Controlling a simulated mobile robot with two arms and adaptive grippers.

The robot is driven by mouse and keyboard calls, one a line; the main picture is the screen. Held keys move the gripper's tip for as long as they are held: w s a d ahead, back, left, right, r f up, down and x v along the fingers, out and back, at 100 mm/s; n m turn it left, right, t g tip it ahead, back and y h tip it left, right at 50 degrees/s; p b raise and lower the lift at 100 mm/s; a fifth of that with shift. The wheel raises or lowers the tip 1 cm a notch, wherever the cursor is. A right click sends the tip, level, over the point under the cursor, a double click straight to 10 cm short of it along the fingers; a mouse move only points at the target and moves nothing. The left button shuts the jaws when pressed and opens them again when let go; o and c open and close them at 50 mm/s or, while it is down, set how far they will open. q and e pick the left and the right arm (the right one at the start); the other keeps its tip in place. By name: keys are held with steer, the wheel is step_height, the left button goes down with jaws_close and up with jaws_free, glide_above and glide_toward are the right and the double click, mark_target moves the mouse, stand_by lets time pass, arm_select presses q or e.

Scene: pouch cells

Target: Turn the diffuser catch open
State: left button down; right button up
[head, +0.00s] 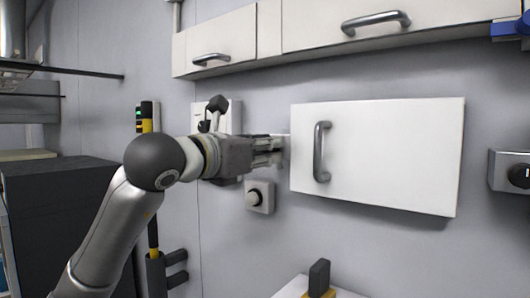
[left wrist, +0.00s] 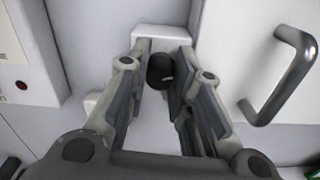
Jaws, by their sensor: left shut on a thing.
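The catch shows as a dark round knob (left wrist: 160,71) in front of a small white plate (left wrist: 160,32) in the left wrist view. My left gripper (left wrist: 161,62) has its two fingers on either side of this knob and is shut on it. In the head view my left gripper (head: 280,151) reaches right to the wall, just left of a white door (head: 400,150). There the fingers hide the knob. How far the catch is turned cannot be told. My right gripper is not in view.
The white door has a metal bar handle (head: 320,152) close to my left fingers. A small wall box with a dark knob (head: 255,197) sits just below my gripper. White cabinets (head: 222,45) hang above. A grey box (head: 511,171) is at the far right.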

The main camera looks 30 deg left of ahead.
arm_select(q)
steer(key=shift+m, duration=2)
steer(key=c, duration=1.3)
jaws_free()
steer(key=shift+o, duration=0.2)
steer(key=s, duration=1.2)
steer(key=shift+a, duration=0.45)
steer(key=shift+f, duration=0.1)
